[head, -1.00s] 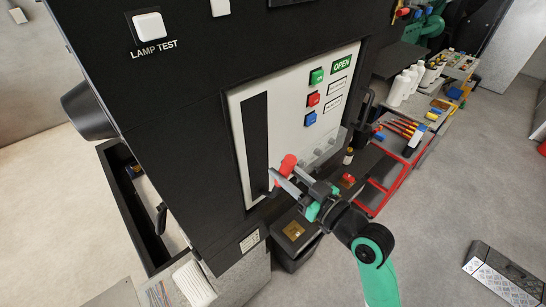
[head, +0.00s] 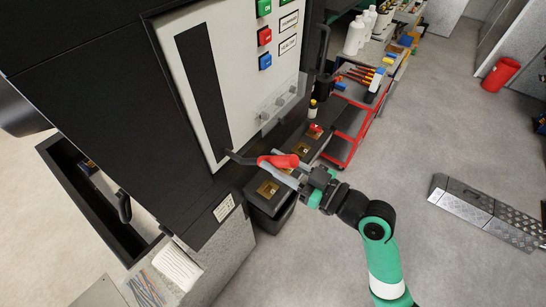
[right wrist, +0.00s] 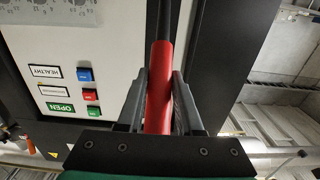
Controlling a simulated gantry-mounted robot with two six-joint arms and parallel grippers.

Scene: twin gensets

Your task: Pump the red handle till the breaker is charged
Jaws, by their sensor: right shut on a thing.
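The red handle (head: 280,161) sits on a dark lever (head: 242,158) at the foot of the black slot (head: 203,95) in the white breaker panel (head: 228,60). It sticks outward, nearly level in the head view. My right gripper (head: 285,176) is shut on the red grip. In the right wrist view the red handle (right wrist: 158,85) runs between both fingers. That view also shows a green OPEN sign (right wrist: 59,107), a HEALTHY label (right wrist: 46,72) and coloured buttons. My left gripper is not in view.
Black boxes with brass-coloured plates (head: 268,189) stand below the panel, close to my right gripper. A red trolley (head: 345,140) with tools and bottles is beyond. Floor at right is clear around metal ramps (head: 485,212).

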